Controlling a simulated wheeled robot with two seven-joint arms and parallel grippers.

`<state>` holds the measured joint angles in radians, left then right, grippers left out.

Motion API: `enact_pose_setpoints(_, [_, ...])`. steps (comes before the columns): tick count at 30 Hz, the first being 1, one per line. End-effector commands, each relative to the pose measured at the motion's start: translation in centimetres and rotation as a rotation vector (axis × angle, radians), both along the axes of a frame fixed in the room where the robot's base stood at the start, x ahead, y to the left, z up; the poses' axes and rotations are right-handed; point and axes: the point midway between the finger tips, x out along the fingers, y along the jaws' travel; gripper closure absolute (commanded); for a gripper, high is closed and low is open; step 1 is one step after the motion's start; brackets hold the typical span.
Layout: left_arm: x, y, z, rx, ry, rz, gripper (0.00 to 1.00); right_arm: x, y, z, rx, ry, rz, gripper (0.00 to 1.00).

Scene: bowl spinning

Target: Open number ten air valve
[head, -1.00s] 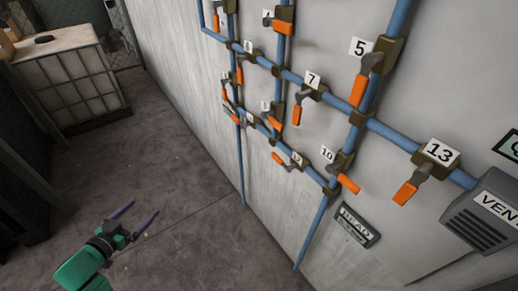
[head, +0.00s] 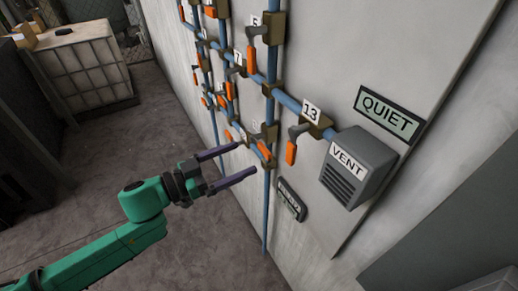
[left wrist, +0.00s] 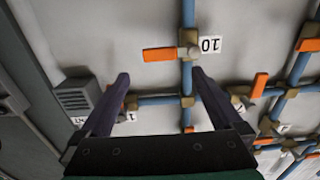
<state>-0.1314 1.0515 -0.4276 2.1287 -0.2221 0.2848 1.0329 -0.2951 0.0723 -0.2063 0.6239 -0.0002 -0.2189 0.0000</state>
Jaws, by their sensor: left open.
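The number ten valve has an orange handle (head: 265,152) low on the blue pipework in the head view. Its number cannot be read there. In the left wrist view, upside down, the number ten label (left wrist: 210,44) sits beside the valve, and the orange handle (left wrist: 162,54) points left, across the upright pipe. My left gripper (head: 246,159) is open, its fingers reaching toward this handle. In the left wrist view the fingertips (left wrist: 159,76) lie either side below the handle, with nothing between them. Contact cannot be told. My right gripper is not in view.
Valve thirteen (head: 291,152) and the grey vent box (head: 358,165) are on the wall to the right. Several other orange-handled valves crowd the pipes up and left. A caged white tank (head: 82,65) stands at the back left. The floor between is clear.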

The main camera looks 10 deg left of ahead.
Motion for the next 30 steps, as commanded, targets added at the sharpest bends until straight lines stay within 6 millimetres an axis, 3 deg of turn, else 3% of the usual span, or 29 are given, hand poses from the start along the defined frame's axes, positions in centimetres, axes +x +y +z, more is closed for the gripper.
enact_pose_setpoints(10, [3.4, -4.6, 0.3, -0.002, -0.001, 0.0, 0.0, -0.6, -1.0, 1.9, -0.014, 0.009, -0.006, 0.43])
enact_pose_setpoints(19, [3.7, -5.2, 0.0, 0.001, 0.001, -0.001, 0.0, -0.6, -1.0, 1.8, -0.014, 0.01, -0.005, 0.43])
enact_pose_setpoints(20, [3.7, -5.2, 0.0, 0.001, 0.001, -0.001, 0.04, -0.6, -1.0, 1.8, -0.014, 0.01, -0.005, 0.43])
enact_pose_setpoints(27, [3.7, -5.2, 0.0, 0.001, 0.001, -0.001, 0.96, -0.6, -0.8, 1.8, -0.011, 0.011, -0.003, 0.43])
enact_pose_setpoints(30, [3.7, -5.2, 0.0, 0.001, 0.001, -0.001, 1.0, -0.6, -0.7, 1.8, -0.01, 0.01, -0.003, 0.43])
